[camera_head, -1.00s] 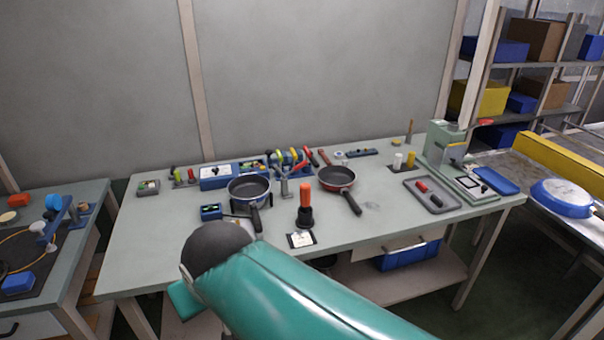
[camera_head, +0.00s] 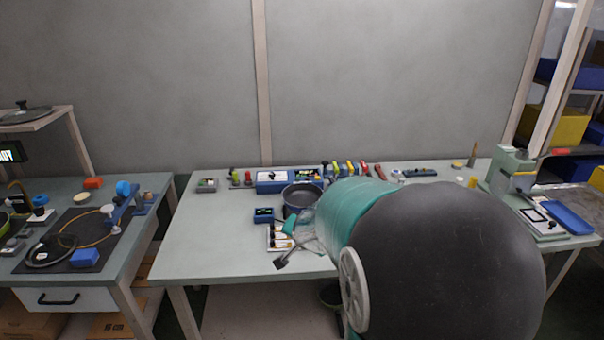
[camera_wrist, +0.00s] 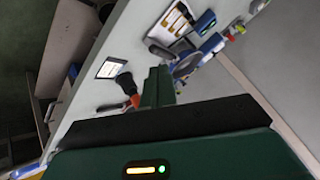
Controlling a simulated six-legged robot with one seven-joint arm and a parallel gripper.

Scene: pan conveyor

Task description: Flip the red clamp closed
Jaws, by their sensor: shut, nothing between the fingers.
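A row of small colored handles stands at the back of the workbench in the head view, with red handles (camera_head: 364,167) toward its right end. Which of them is the red clamp, and whether it is up or down, is too small to tell. In the wrist view, my gripper (camera_wrist: 158,86) is shut and empty, above the bench and apart from the items below. In the head view my own arm covers much of the bench's right half, and my fingertips are hard to make out.
A dark pan (camera_head: 300,197) stands in front of a blue-and-white box (camera_head: 287,180). An orange-tipped black device (camera_wrist: 126,84) stands beside a white card (camera_wrist: 108,68). The bench's left front (camera_head: 210,235) is clear. Another table (camera_head: 130,245) with a cable fixture stands left.

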